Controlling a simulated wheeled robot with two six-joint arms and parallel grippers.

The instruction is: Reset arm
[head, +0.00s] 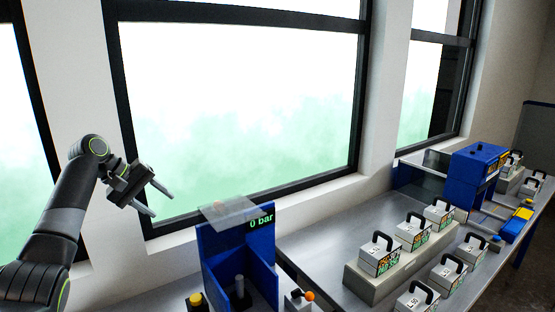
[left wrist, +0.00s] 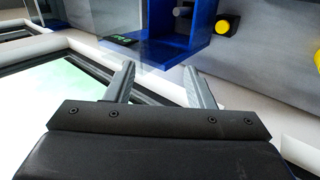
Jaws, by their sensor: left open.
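My left arm comes in from the left in the head view, raised in front of the window. Its gripper (head: 157,198) is open and empty, pointing to the right, above and to the left of the blue machine. In the left wrist view the two fingers of the left gripper (left wrist: 160,85) are spread apart with nothing between them. My right gripper is not in view.
A blue machine (head: 212,250) with a "0 bar" display and clear flap stands at the bench front. A yellow knob (head: 195,299) is beside it. Several handled white blocks (head: 380,262) and another blue machine (head: 472,172) stand rightward on the bench (head: 318,246).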

